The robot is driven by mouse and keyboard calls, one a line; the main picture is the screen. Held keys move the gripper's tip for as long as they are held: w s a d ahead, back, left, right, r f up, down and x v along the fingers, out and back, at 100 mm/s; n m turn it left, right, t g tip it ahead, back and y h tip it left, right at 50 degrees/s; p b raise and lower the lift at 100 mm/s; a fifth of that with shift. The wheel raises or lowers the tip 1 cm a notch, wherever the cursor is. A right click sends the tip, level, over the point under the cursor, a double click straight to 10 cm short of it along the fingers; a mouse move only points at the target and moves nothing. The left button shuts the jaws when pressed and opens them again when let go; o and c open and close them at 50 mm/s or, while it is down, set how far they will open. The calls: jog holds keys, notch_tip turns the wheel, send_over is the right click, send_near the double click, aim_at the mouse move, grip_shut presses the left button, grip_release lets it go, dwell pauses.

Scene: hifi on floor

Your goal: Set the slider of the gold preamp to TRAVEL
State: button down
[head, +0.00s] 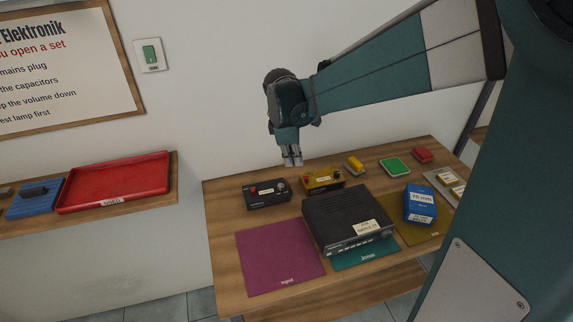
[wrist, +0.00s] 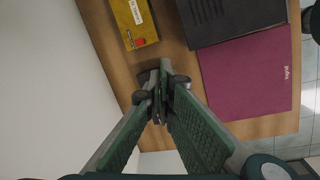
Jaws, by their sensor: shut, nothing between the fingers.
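The gold preamp (head: 322,180) is a small yellow box with a pale label, near the wall side of the wooden table. In the wrist view the gold preamp (wrist: 131,14) is at the top, cut off by the picture edge, with a red part (wrist: 139,42) at its near end. The slider's setting and the label text are too small to read. My gripper (head: 291,161) is shut and empty, pointing down above the table's back, left of the gold preamp. In the wrist view my gripper's tips (wrist: 160,95) are below the gold preamp, apart from it in the picture.
A similar black box (head: 267,194) stands left of the gold preamp. A larger black hi-fi unit (head: 348,217) stands in front. A blue box (head: 420,205), green (head: 395,166) and red (head: 422,154) items lie right. The purple mat (head: 279,255) is bare.

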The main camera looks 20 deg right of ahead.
aim_at(306, 179)
jog(key=w+f+n+g+p, duration=0.1)
jog(key=w+f+n+p, duration=0.1)
jog(key=w+f+n, duration=0.2)
jog(key=shift+w+d+f+g+h, duration=0.35)
jog(key=shift+w+f, duration=0.5)
jog(key=shift+w, duration=0.75)
jog(key=shift+f, duration=0.15)
jog(key=shift+p+x, duration=0.4)
jog(key=shift+x, duration=4.5)
